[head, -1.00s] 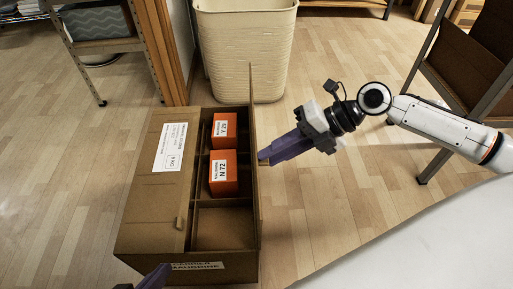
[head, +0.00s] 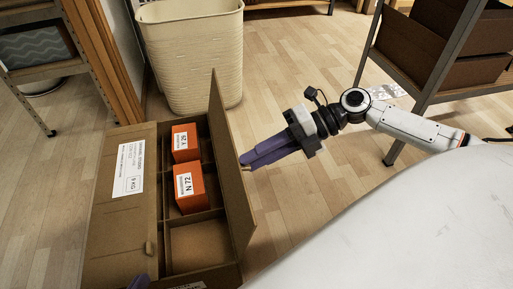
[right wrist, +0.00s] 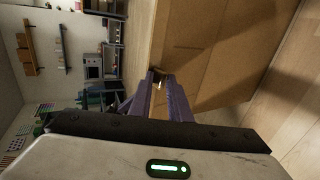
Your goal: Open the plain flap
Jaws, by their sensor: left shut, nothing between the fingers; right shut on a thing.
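A cardboard box (head: 195,284) stands on the floor at the left in the head view. Its left flap (head: 110,225) lies closed, with a white label and a small tab. The plain flap (head: 228,160) on the right side stands up, leaning outward a little. My right gripper (head: 243,164) is shut on the tab at the plain flap's outer side. The right wrist view shows the fingertips (right wrist: 160,78) at that tab, against the broad cardboard face (right wrist: 215,50). Only a purple tip of my left gripper (head: 140,282) shows at the bottom edge, by the box's near side.
Two orange boxes (head: 186,142) (head: 190,188) sit in the box's compartments; the nearest compartment (head: 198,243) is empty. A cream bin (head: 190,60) stands behind the box. Shelves stand at the left (head: 40,70) and right (head: 440,60).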

